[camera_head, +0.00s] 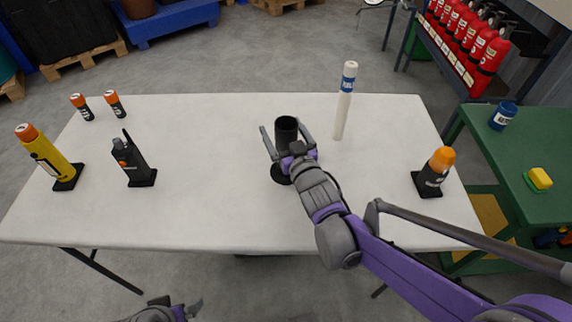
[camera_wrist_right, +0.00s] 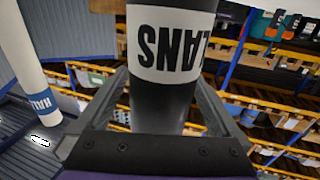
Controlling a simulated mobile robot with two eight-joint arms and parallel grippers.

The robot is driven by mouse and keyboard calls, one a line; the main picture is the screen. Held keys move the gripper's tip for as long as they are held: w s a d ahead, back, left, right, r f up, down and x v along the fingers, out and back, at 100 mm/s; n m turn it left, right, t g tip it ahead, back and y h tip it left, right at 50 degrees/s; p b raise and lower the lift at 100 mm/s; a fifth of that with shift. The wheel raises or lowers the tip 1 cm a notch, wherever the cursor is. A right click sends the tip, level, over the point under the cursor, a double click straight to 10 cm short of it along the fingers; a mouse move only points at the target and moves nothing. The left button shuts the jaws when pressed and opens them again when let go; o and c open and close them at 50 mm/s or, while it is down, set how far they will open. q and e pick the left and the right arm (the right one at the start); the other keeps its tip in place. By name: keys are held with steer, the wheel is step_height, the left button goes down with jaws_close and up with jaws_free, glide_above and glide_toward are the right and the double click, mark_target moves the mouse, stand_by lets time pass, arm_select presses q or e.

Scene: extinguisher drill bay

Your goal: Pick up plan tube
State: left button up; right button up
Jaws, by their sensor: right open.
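The plan tube (camera_head: 286,129) is a black upright cylinder on a dark round base on the white table. In the right wrist view the plan tube (camera_wrist_right: 165,100) shows a white label with upside-down letters reading "LANS". My right gripper (camera_head: 283,134) is open, with one finger on each side of the tube. In the right wrist view my right gripper (camera_wrist_right: 161,88) has its fingers spread beside the tube, with small gaps showing. My left gripper (camera_head: 180,309) is at the bottom edge, below the table front, partly cut off.
A white tube with a blue band (camera_head: 345,100) stands right of the plan tube. An orange-topped beacon (camera_head: 432,172) is at the table's right. A black radio (camera_head: 131,160), a yellow torch (camera_head: 46,157) and two small orange-capped torches (camera_head: 98,104) are at left. The table's (camera_head: 215,215) front middle is clear.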

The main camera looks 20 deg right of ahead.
steer(key=shift+w, duration=0.3)
steer(key=shift+s, duration=0.1)
jaws_close()
